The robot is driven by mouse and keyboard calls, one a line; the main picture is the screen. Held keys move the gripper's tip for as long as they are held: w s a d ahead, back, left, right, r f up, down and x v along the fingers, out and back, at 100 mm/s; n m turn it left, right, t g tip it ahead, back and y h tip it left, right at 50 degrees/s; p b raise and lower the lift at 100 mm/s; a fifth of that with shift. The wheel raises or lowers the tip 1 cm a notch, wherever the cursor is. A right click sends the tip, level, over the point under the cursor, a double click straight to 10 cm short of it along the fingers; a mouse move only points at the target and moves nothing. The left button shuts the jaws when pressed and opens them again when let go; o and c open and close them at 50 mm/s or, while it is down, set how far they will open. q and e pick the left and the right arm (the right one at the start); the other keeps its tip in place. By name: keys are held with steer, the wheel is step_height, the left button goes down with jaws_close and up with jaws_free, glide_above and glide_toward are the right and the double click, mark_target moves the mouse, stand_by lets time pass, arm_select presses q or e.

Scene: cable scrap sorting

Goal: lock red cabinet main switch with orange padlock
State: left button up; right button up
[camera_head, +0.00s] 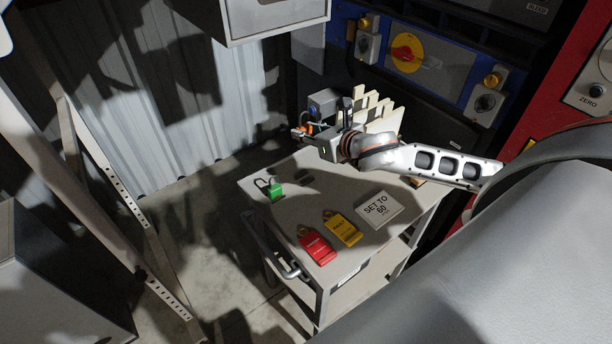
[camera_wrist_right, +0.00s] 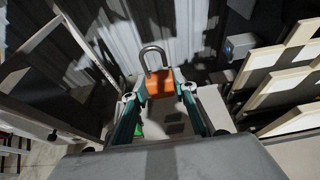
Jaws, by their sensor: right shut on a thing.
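My right gripper (camera_head: 312,131) is shut on the orange padlock (camera_wrist_right: 160,84), above the far end of the cart. In the right wrist view, the padlock body sits between the fingertips and its grey shackle points up and away from the gripper. In the head view, only a small orange part of the padlock (camera_head: 308,128) shows. The red cabinet (camera_head: 560,75) stands at the right edge, partly cut off, with a grey plate marked ZERO and a dark knob. A red rotary switch on a yellow plate (camera_head: 406,53) is on a blue panel. My left gripper is not in view.
On the cart top (camera_head: 290,215) lie a green padlock (camera_head: 276,190), a red tag (camera_head: 317,247), a yellow tag (camera_head: 342,229) and a SET TO 60 card (camera_head: 380,208). Upright pale boards (camera_head: 382,115) stand beside the gripper. A grey box (camera_head: 275,18) hangs above.

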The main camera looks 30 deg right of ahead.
glide_above(307, 182)
steer(key=f, duration=1.1)
steer(key=shift+w+d+f, duration=0.2)
steer(key=shift+w+f, duration=0.05)
steer(key=shift+w, duration=0.15)
steer(key=shift+f+b, duration=0.3)
steer(key=shift+f, duration=0.2)
step_height(307, 182, down, 3)
steer(key=shift+f, duration=0.35)
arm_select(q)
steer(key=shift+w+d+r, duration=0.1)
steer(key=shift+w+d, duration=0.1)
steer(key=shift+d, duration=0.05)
arm_select(e)
steer(key=shift+f, duration=0.1)
steer(key=o, duration=1.1)
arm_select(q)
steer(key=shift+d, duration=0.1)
arm_select(e)
steer(key=shift+o, duration=0.2)
